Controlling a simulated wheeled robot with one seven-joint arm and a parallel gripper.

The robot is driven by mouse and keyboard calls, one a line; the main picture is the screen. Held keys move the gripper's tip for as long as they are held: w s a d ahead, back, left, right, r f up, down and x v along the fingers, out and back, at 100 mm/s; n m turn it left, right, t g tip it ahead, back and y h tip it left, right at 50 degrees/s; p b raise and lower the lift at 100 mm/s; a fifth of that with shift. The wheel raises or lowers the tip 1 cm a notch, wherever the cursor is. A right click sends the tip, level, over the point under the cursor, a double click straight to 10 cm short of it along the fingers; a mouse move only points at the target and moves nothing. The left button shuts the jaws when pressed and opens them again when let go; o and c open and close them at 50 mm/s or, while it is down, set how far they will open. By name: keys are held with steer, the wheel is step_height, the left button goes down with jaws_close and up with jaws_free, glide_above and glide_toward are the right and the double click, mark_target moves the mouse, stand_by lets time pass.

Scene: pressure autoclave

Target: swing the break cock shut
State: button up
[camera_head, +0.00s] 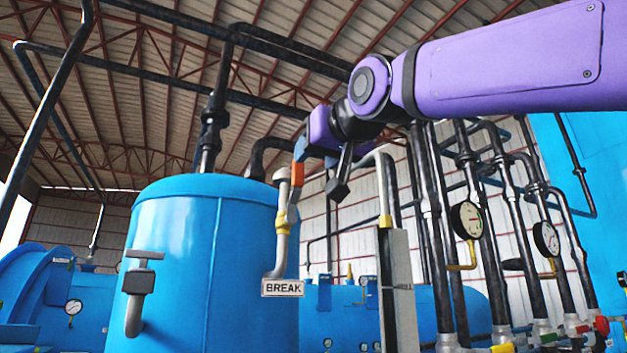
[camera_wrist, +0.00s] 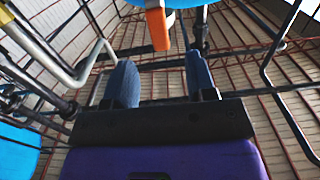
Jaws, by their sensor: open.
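The break cock sits on a grey pipe (camera_head: 280,242) in front of the blue tank, above a plate lettered BREAK (camera_head: 283,288). Its orange handle (camera_head: 294,193) stands nearly upright, roughly along the pipe, beside a yellow fitting. My gripper (camera_head: 302,152) is at the handle's upper end, reaching in from the upper right. In the wrist view the orange handle (camera_wrist: 158,30) comes down from the top, between the lines of my two blue fingers (camera_wrist: 160,68). The fingers are apart with a gap on both sides of the handle. I cannot tell whether the handle's tip lies between them.
The blue tank (camera_head: 200,265) stands just behind the pipe. A grey post with a bent pipe (camera_head: 397,285) rises just right of it. Further right are several dark pipes with gauges (camera_head: 467,220). Another capped pipe (camera_head: 136,300) sits on the tank's left front.

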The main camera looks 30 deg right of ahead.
mark_target(299, 169)
steer(key=w, duration=1)
steer(key=shift+w+d+r, duration=0.15)
steer(key=shift+w+r, duration=0.15)
steer(key=shift+w, duration=0.05)
jaws_close()
